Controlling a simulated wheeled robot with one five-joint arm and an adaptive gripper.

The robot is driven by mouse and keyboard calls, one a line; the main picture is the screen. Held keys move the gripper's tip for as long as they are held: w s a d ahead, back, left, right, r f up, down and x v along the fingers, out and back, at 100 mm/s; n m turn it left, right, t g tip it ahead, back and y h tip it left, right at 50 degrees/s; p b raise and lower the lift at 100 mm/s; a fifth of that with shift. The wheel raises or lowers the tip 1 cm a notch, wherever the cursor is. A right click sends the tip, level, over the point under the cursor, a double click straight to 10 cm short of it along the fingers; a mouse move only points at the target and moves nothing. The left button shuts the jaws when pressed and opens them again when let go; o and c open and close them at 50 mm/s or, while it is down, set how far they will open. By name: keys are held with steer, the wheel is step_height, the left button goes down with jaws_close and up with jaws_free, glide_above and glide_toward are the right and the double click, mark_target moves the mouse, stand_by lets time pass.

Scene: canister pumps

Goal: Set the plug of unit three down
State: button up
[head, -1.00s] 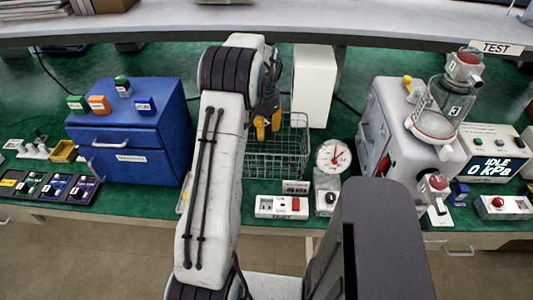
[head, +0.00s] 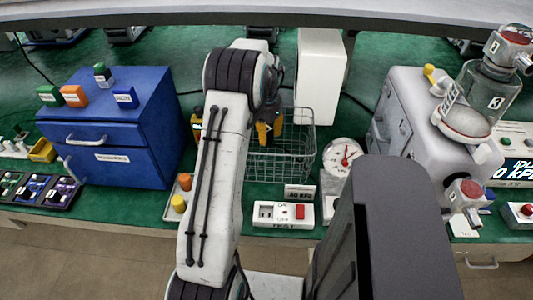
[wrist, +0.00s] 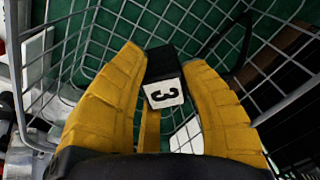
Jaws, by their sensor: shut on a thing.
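The plug of unit three (wrist: 164,82), black with a white face marked 3, is between the yellow fingers of my gripper (wrist: 163,62) in the wrist view. My gripper is shut on it. In the head view my gripper (head: 270,130) points down at the wire basket (head: 300,160), and the plug cannot be made out there. Wire mesh of the basket (wrist: 68,45) surrounds the fingers in the wrist view. I cannot tell whether the plug touches the basket floor.
A blue drawer cabinet (head: 105,145) stands left, with small labelled blocks on top. A white box (head: 318,80) is behind the basket. A round dial (head: 345,155), a switch box (head: 283,215) and a grey pump unit (head: 415,120) with a glass canister (head: 485,95) stand right.

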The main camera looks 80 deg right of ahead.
steer(key=shift+f+p, duration=0.3)
steer(key=shift+f, duration=3.5)
steer(key=shift+f, duration=0.1)
steer(key=o, duration=1.2)
steer(key=r, duration=1.2)
steer(key=shift+a+r, duration=0.1)
steer(key=shift+a, duration=0.25)
